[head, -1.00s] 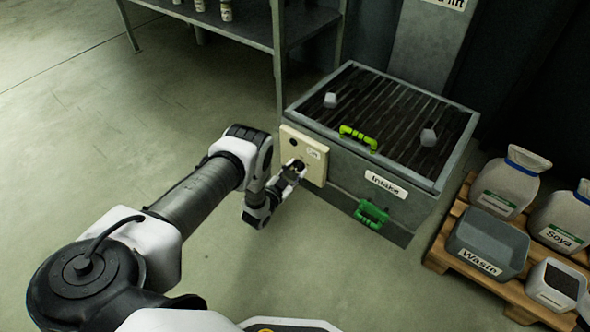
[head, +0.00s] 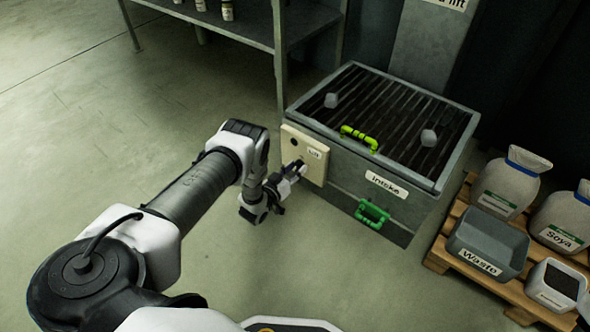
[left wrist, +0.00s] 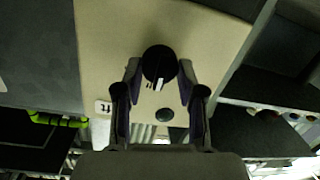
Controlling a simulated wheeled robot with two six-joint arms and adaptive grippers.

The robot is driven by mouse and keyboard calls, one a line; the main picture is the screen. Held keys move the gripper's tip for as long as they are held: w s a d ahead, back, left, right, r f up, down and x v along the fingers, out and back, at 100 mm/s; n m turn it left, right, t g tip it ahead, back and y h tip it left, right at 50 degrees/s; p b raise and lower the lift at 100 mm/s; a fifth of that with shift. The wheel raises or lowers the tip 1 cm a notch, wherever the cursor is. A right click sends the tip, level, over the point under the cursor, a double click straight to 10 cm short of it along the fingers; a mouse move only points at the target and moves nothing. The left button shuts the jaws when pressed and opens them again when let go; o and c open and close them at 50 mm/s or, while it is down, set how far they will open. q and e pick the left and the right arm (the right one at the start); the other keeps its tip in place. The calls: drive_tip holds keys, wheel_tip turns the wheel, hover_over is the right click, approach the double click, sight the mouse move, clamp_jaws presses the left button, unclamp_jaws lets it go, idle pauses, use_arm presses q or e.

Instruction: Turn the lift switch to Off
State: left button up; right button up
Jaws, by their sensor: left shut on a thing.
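The lift switch is a round black knob with a white pointer line (left wrist: 158,64) on a cream panel (head: 316,166) marked "Lift". My left gripper (head: 299,166) is at the panel and shut on the knob. In the left wrist view its two fingers (left wrist: 158,75) stand on either side of the knob. The pointer line points toward the bottom of that picture. Small marks beside it are too small to read. My right gripper is not in view.
The intake box has a slatted top (head: 385,115), a lime handle (head: 358,138) and a green handle (head: 371,212). A small dark round part (left wrist: 165,114) is near the knob. A pallet with sacks and a waste bin (head: 487,245) is at right. The floor at left is clear.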

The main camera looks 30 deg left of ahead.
use_arm(q)
drive_tip(key=o, duration=1.2)
drive_tip(key=shift+c, duration=0.2)
drive_tip(key=s+r, duration=0.1)
drive_tip(key=s, duration=1.1)
drive_tip(key=shift+w+a+r, duration=0.1)
drive_tip(key=shift+r, duration=0.05)
